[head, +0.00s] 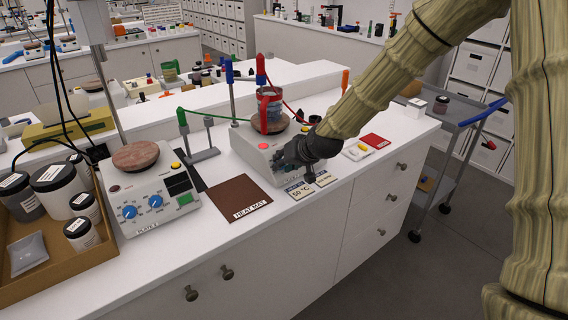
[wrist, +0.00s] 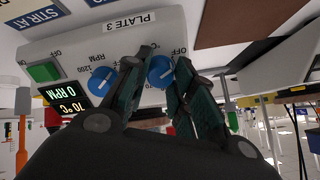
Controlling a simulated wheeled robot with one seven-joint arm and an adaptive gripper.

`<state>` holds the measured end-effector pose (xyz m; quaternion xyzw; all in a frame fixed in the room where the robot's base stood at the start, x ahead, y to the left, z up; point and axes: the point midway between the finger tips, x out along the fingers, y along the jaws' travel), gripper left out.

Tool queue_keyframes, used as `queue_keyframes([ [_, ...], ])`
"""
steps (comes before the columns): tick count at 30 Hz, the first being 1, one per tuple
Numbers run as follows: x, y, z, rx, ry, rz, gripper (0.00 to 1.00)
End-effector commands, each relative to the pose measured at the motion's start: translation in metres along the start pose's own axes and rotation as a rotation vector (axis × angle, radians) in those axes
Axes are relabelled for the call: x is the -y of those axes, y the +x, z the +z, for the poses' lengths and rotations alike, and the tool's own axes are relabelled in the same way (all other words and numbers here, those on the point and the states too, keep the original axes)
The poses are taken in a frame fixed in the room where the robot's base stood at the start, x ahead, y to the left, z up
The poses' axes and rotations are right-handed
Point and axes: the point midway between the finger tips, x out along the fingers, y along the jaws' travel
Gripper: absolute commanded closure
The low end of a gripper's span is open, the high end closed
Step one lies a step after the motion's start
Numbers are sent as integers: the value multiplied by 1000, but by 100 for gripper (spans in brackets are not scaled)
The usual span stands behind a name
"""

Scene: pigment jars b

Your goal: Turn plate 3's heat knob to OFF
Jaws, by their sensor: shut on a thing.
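Plate 3 (head: 247,148) is a white stirring hotplate on the bench, with a lit red lamp and a vessel of liquid on its top. In the wrist view its front panel (wrist: 60,50) appears upside down, with the label PLATE 3 and a display (wrist: 71,104) reading 0 RPM and 70 °C. The blue heat knob (wrist: 160,72), by the °C mark, sits between the fingers of my gripper (wrist: 164,60), which is shut on it. A white pointer line shows on the knob, partly covered. In the head view my gripper (head: 296,158) hides the knobs.
The blue RPM knob (wrist: 102,80) is close beside one finger. A brown heat mat (head: 235,198) and small cards (head: 300,190) lie in front of plate 3. Another hotplate (head: 150,205) stands left. A red clamp (head: 268,105) grips the vessel above.

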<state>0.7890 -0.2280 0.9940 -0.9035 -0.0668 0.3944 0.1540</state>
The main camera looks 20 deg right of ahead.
Motion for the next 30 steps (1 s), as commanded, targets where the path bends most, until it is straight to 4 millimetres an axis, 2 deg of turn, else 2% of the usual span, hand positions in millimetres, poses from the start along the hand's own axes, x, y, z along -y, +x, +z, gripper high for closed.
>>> queue_keyframes([
  [9,0,0,-1,-2,-108,0,99],
  [24,-1,0,-2,-3,-124,0,99],
  [25,-1,0,-2,-3,-124,0,72],
  [28,-1,0,-2,-3,-124,0,53],
  [30,-1,0,-2,-2,-124,-1,52],
])
